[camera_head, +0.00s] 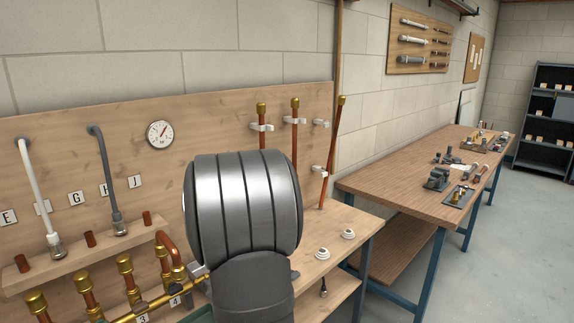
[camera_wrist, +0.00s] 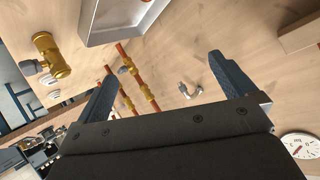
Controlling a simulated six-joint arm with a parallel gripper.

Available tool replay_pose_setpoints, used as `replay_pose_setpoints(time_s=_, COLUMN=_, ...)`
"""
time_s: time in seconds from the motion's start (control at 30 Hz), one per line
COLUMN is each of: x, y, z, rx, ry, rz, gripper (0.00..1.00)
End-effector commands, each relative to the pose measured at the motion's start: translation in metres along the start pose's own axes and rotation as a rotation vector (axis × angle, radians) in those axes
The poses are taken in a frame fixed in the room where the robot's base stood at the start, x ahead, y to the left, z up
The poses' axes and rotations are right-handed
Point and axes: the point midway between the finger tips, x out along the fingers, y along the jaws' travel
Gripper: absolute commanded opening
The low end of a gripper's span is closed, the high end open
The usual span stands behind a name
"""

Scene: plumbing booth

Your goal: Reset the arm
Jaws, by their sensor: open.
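In the wrist view my gripper (camera_wrist: 160,88) is open. Its two dark blue-grey fingers stand wide apart with nothing between them touching either one. Beyond the fingers, copper pipes with brass fittings (camera_wrist: 138,84) show against the wooden board. In the head view my dark grey arm link (camera_head: 245,207) fills the middle of the picture in front of the plumbing board, and the gripper itself is not visible there.
A wooden board (camera_head: 110,140) carries a gauge (camera_head: 160,134), hoses and lettered tags. Copper pipes (camera_head: 328,155) stand right of my arm, one leaning. White rings (camera_head: 348,234) lie on the bench. A workbench (camera_head: 400,187) with tools stands at right; the floor (camera_head: 505,260) beyond is clear.

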Motion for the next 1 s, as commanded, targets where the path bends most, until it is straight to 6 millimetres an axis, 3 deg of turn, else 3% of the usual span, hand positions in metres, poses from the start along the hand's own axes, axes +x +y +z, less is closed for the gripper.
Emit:
replay_pose_setpoints(time_s=0.57, x=-0.029, y=-0.037, z=-0.054, rx=0.275, ry=-0.099, rz=0.101, gripper=1.0)
replay_pose_setpoints(time_s=1.0, x=-0.069, y=-0.076, z=-0.082, rx=0.481, ry=-0.205, rz=0.159, gripper=1.0)
